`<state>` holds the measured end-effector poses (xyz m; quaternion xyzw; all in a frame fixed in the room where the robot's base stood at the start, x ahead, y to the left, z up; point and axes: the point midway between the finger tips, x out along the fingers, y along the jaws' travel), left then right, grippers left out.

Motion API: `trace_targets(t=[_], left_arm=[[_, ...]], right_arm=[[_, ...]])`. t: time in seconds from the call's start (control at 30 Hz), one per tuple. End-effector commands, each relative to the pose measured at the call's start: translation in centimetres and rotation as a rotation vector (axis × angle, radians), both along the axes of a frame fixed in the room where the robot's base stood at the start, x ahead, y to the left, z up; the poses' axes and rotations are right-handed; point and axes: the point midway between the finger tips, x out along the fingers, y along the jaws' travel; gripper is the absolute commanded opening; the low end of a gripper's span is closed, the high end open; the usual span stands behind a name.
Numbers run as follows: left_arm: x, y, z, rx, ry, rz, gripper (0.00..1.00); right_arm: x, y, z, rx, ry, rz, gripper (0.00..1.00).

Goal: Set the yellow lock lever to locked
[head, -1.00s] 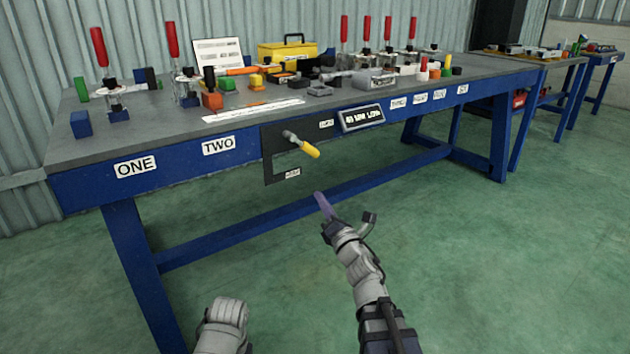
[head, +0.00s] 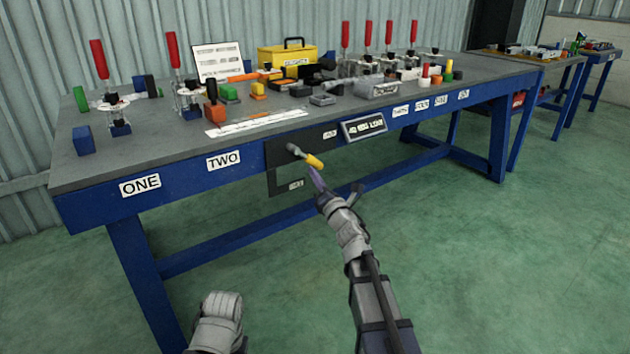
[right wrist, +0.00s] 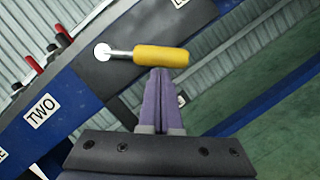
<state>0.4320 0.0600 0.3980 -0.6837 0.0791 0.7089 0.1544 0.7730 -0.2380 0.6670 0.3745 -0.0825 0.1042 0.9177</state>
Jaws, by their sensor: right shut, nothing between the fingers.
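The lock lever has a yellow grip (head: 314,161) on a metal rod. It sticks out from a black panel (head: 282,184) on the bench's blue front and slopes down to the right in the head view. In the right wrist view the yellow grip (right wrist: 161,56) lies across the top of the fingers. My right gripper (head: 314,172) is shut and empty. Its fingertips (right wrist: 159,72) are just below the yellow grip; I cannot tell whether they touch it. My left arm shows only as a pale part at the bottom, and its gripper is not in view.
A small display (head: 363,127) is mounted right of the lever on the bench front. Red-handled clamps, coloured blocks and a yellow toolbox (head: 286,54) stand on the grey bench top (head: 150,157). The green floor (head: 480,260) in front is clear.

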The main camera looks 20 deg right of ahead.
Motion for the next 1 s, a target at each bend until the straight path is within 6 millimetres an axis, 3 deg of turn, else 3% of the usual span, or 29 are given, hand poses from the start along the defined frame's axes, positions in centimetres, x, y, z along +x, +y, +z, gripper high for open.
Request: trace_targets(t=[1.0], left_arm=[[0.0,0.0,0.1,0.000,0.000,0.000,0.63]], right_arm=[[0.5,-1.2,0.7,-0.153,-0.055,-0.001,0.00]])
